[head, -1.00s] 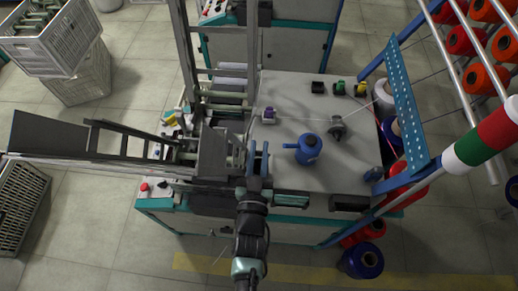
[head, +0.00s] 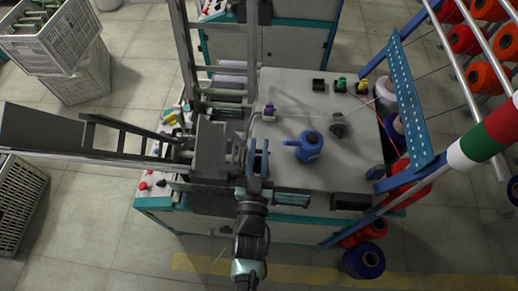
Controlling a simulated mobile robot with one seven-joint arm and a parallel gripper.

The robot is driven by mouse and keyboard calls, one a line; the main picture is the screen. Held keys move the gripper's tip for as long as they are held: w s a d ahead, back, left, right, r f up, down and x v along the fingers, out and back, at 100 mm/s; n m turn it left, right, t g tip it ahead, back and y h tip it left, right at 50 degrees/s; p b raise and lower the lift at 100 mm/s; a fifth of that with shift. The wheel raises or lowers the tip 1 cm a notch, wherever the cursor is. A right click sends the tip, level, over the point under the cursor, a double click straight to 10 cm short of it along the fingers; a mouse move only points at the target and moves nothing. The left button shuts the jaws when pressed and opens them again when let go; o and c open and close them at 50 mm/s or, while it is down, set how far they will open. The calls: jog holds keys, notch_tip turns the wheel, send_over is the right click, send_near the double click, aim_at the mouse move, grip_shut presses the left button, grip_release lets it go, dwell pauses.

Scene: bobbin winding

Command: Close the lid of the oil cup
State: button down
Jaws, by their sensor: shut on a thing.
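My gripper (head: 258,152) is at the front edge of the grey machine table (head: 295,100), left of its middle, reached from below by my dark arm. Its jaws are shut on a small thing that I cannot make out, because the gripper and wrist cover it. I cannot clearly pick out the oil cup or its lid; they may be hidden at the gripper. A blue can-like vessel (head: 309,148) with a spout stands on the table to the right of my gripper, apart from it.
A grey upright plate (head: 210,147) and metal frame stand close left of my gripper. A dark round guide (head: 337,125), a purple piece (head: 269,112) and small black, green and yellow blocks (head: 340,84) sit on the table. A blue perforated rail (head: 404,100) and spools border the right.

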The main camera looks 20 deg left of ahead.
aim_at(257, 172)
jog(key=shift+s+d+f+t+b, duration=0.1)
jog(key=shift+s+f+t+b, duration=0.3)
jog(key=shift+b, duration=1.3)
jog(key=shift+s+d+f+t+b, duration=0.15)
jog(key=shift+f+t+b, duration=0.4)
jog(key=shift+b, duration=1.1)
jog(key=s+t+b, duration=0.1)
jog(key=t+b, duration=0.1)
jog(key=b, duration=0.4)
jog(key=s+f+t+y+b, duration=0.1)
jog(key=t+b, duration=0.1)
jog(key=b, duration=0.4)
jog(key=shift+f+b, duration=0.25)
jog(key=shift+b, duration=0.1)
jog(key=t+b, duration=0.1)
jog(key=b, duration=0.2)
jog(key=t+b, duration=0.1)
jog(key=b, duration=0.1)
jog(key=shift+s+d+f+b, duration=0.15)
jog(key=shift+s+f+b, duration=0.15)
jog(key=shift+b, duration=0.1)
jog(key=shift+t+y+b, duration=0.25)
jog(key=shift+y+b, duration=0.05)
jog(key=shift+b, duration=0.5)
jog(key=shift+s+r+b, duration=0.1)
jog(key=shift+s+b, duration=0.05)
jog(key=shift+b, duration=0.45)
jog(key=c, duration=0.8)
grip_release()
jog(key=shift+o, duration=0.2)
